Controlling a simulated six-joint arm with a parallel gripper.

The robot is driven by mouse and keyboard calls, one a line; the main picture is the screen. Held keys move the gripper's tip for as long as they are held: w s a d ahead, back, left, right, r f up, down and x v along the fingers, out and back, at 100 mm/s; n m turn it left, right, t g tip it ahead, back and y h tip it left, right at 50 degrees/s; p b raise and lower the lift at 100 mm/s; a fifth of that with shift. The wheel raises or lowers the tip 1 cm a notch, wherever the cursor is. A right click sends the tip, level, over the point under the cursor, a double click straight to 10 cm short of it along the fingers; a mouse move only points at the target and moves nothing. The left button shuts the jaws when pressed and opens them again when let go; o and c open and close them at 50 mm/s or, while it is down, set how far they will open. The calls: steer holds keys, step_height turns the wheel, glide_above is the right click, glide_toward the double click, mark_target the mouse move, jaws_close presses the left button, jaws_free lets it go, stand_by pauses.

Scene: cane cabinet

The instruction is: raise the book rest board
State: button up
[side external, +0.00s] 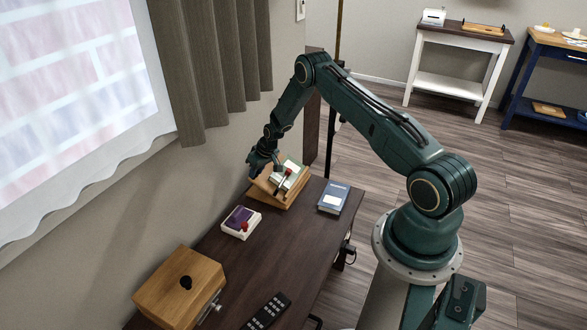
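The wooden book rest (269,190) stands at the far end of the dark table. Its light wood board looks tilted, and a pale green-and-white book (290,172) with a dark and red item lies on it. My gripper (262,167) points down at the board's upper left edge, close to the book. It overlaps the board in this view, so I cannot tell whether it touches. Its fingers are too small and dark to show whether they are open or shut.
The wall and grey curtain (215,60) stand close on the left.

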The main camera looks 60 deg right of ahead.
jaws_close()
steer(key=shift+r, duration=0.1)
steer(key=shift+s+r+t, duration=1.15)
steer(key=shift+s+t, duration=0.05)
steer(key=shift+s, duration=0.15)
steer(key=shift+s+r, duration=0.35)
steer(key=shift+s, duration=0.25)
steer(key=shift+s+r, duration=0.3)
steer(key=shift+s, duration=0.25)
steer(key=shift+o, duration=2.1)
jaws_free()
steer(key=o, duration=0.3)
